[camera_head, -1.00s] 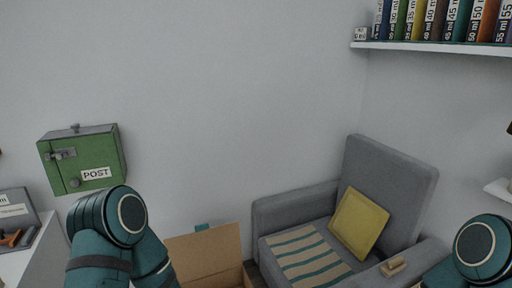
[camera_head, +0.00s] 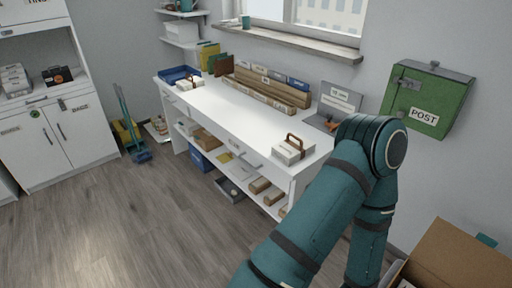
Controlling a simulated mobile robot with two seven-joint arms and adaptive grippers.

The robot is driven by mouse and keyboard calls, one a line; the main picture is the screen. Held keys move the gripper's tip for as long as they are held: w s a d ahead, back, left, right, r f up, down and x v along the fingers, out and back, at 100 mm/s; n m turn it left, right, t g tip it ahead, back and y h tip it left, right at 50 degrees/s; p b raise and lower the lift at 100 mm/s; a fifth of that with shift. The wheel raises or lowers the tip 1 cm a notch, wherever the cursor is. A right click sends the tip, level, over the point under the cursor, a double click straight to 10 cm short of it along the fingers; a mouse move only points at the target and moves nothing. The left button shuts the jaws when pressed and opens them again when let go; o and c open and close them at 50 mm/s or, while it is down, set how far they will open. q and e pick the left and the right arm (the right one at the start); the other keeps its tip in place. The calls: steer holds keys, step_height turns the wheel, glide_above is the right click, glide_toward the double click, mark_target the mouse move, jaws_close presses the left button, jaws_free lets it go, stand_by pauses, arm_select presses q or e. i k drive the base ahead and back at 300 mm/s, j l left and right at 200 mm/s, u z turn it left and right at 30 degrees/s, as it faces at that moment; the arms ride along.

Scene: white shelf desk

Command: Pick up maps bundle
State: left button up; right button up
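Two white bundles with brown strap handles sit on the white shelf desk (camera_head: 235,112). One bundle (camera_head: 287,153) is at the desk's near right end. The other bundle (camera_head: 186,84) is at the far left end, by a blue tray (camera_head: 172,74). Their labels are too small to read, so I cannot tell which is the maps bundle. My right gripper is not in view.
Boxes and parcels fill the desk's lower shelf (camera_head: 222,167). A white cabinet (camera_head: 60,145) is at left. The wooden floor (camera_head: 150,225) between is clear.

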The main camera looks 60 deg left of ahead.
mark_target(290, 151)
steer(key=u, duration=1.6)
